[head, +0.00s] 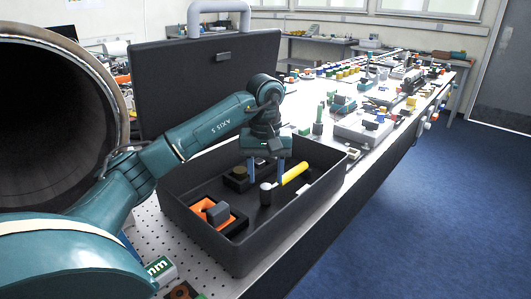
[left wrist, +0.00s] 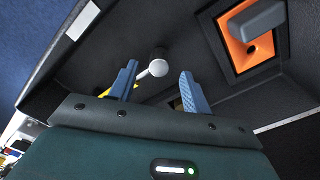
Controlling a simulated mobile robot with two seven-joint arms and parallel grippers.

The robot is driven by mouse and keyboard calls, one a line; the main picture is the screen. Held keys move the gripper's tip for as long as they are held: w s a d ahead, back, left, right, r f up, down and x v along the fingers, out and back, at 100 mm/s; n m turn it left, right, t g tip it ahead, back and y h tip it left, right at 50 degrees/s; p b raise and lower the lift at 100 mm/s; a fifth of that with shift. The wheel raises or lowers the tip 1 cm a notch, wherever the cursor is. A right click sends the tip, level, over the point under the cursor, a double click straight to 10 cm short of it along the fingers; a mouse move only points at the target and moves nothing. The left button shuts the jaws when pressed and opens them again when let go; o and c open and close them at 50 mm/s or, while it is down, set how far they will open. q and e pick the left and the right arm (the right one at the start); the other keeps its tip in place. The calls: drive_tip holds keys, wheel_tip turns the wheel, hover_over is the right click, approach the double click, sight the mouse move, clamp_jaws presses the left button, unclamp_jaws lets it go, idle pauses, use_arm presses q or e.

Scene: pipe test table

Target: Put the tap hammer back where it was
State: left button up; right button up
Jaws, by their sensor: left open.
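The tap hammer has a yellow handle (head: 295,174) and a grey head (head: 266,188). It is inside the open black case (head: 212,247), towards its right side. My left gripper (head: 266,165) is above the case, open, with its blue fingers pointing down near the hammer. In the left wrist view, the hammer's pale round head (left wrist: 158,68) shows between and beyond the open fingers (left wrist: 157,82), and part of the yellow handle is hidden behind the left finger. I see no contact. My right gripper is not in view.
An orange-lined recess with a grey block (head: 217,211) is in the left part of the case. The raised lid (head: 175,85) stands behind. A large pipe (head: 45,120) is at the left. Many small items crowd the table beyond.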

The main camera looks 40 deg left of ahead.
use_arm(q)
wheel_tip(320, 180, up, 8)
drive_tip(key=p, duration=0.1)
drive_tip(key=shift+f, duration=0.25)
drive_tip(key=shift+s+f, duration=0.1)
drive_tip(key=shift+s, duration=0.05)
